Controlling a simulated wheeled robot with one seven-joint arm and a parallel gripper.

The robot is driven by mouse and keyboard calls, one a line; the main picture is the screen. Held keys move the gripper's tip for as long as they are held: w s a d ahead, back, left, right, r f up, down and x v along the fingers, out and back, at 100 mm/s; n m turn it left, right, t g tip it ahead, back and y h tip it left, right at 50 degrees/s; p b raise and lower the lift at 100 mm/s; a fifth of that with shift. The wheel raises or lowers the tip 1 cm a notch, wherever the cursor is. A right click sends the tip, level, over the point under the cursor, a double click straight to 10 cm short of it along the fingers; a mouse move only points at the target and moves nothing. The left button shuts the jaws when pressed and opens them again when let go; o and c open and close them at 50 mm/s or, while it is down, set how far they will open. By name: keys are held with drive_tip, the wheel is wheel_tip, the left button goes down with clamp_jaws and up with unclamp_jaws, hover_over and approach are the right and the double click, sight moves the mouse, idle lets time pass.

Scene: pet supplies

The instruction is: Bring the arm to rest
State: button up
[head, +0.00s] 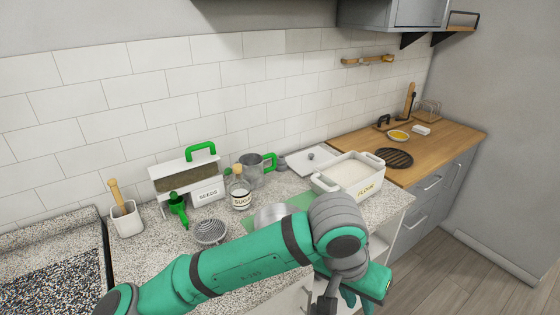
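My green and grey arm reaches across the front of the speckled counter (160,262) from the lower left. Its wrist bends down past the counter's front edge. My gripper (326,304) is at the bottom edge of the head view, partly cut off. I cannot see both fingertips, nor whether it holds anything. The arm hides part of a metal bowl or pot (270,215) and a green mat (300,200) behind it.
On the counter stand a seeds box (208,195), a green scoop (178,208), a white holder (127,220), a ribbed round item (210,232), a sugar jar (240,190), a metal mug (252,172) and a flour container (350,178). A wooden counter (440,140) lies right. Floor (470,275) is clear.

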drive_tip(key=w+d+r+n+t+h, duration=0.2)
drive_tip(key=w+d+r+t+h, duration=0.15)
drive_tip(key=d+h, duration=0.3)
drive_tip(key=w+d+r+n+t+h, duration=0.2)
drive_tip(key=d+r+t+h, duration=0.1)
drive_tip(key=d+r+h, duration=0.4)
drive_tip(key=s+a+f+n+t+y, duration=0.2)
drive_tip(key=a+f+n+t+y, duration=0.35)
drive_tip(key=a+f, duration=0.4)
drive_tip(key=s+a+f+n+t+y, duration=0.2)
drive_tip(key=a+f+n+t+y, duration=0.4)
drive_tip(key=f, duration=0.7)
drive_tip(key=s+a+f+m+g+y, duration=0.1)
drive_tip(key=s+a+f+m+y, duration=0.1)
drive_tip(key=s, duration=0.6)
drive_tip(key=s+a+f+m+g+y, duration=0.1)
drive_tip(key=s+a+f+m+y, duration=0.1)
drive_tip(key=s+a, duration=0.5)
drive_tip(key=s+a+f+m+g+y, duration=0.1)
drive_tip(key=s+a+f+m, duration=0.3)
drive_tip(key=s, duration=0.6)
drive_tip(key=shift+a+f+y, duration=0.4)
drive_tip(key=shift+f, duration=0.05)
